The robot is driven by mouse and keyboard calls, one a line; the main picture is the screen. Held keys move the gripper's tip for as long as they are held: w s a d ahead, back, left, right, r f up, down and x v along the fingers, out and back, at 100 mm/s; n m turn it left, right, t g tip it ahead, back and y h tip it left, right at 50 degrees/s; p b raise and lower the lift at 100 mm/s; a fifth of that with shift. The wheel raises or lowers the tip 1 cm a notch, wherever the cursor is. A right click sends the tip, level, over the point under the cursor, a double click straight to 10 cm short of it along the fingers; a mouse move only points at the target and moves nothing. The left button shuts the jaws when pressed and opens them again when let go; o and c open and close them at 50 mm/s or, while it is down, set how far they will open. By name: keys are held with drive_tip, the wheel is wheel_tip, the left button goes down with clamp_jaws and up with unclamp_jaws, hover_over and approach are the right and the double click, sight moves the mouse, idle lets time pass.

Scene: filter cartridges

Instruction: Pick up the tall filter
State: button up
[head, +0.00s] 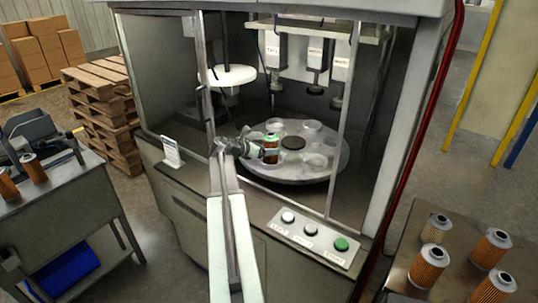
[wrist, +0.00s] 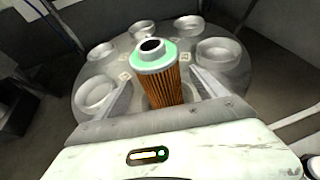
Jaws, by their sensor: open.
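A filter (wrist: 164,85) with orange-brown pleats and a green top cap stands upright on the round turntable (wrist: 120,62) in the wrist view. In the head view the filter (head: 271,153) stands inside the machine, near the front left of the turntable (head: 300,176). My gripper (wrist: 160,84) is open, with one finger on each side of the filter. Small gaps seem to show between the fingers and the filter. In the head view my gripper (head: 262,147) reaches in through the machine's front opening. The filter's base is partly hidden by my gripper.
Several empty round cups (wrist: 97,95) ring the turntable. Machine frame posts (head: 203,80) stand close beside my arm. A button panel (head: 312,238) is below the opening. More filters stand on a right table (head: 400,262) and a left bench (head: 75,190).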

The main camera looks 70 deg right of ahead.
drive_tip(key=x, duration=0.2)
drive_tip(key=b+x, duration=0.1)
drive_tip(key=x, duration=0.1)
drive_tip(key=b+x, duration=0.1)
drive_tip(key=x, duration=0.1)
drive_tip(key=shift+f, duration=0.35)
drive_tip(key=shift+c, duration=0.5)
drive_tip(key=c, duration=1.4)
drive_tip(key=shift+r, duration=0.15)
drive_tip(key=shift+c, duration=0.2)
